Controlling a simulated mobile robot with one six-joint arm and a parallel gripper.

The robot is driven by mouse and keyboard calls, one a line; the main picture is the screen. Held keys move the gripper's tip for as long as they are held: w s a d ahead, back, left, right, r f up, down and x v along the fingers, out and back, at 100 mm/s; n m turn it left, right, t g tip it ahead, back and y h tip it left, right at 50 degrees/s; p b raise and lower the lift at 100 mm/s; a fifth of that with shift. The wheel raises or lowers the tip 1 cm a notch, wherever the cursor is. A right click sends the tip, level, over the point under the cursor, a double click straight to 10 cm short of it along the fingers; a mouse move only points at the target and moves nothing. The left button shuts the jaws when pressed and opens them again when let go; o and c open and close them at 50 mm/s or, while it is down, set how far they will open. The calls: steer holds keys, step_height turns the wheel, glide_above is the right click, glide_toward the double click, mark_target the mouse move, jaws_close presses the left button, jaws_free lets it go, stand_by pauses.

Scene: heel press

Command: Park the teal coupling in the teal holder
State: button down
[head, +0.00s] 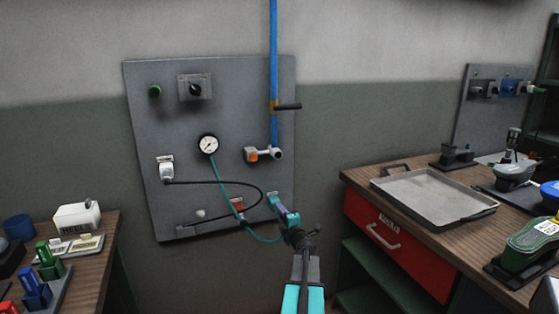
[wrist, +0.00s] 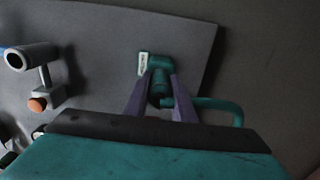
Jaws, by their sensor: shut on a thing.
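My gripper (head: 284,213) reaches up to the lower right part of the grey wall panel. In the wrist view its two purple-grey fingers (wrist: 161,86) are closed around the teal coupling (wrist: 158,92), whose teal hose (wrist: 216,103) bends off to the right. A teal fitting (wrist: 160,62), apparently the teal holder, is on the panel just past the fingertips, beside a small white label (wrist: 143,64). In the head view this teal part (head: 272,199) shows at the gripper's tip. The coupling is against or very near the holder; I cannot tell whether it is seated.
The grey panel (head: 230,95) also carries a pressure gauge (head: 208,144), a valve with an orange end (head: 264,154) and a black cable (head: 225,184). A wooden bench with a metal tray (head: 433,196) stands to the right, another bench (head: 91,268) to the left.

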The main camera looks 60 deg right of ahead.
steer(key=shift+w, duration=0.1)
steer(key=c, duration=1.4)
jaws_free()
steer(key=shift+s, duration=0.2)
steer(key=v, duration=1.3)
steer(key=shift+a+b, duration=0.25)
steer(key=shift+b, duration=0.1)
steer(key=shift+s, duration=0.15)
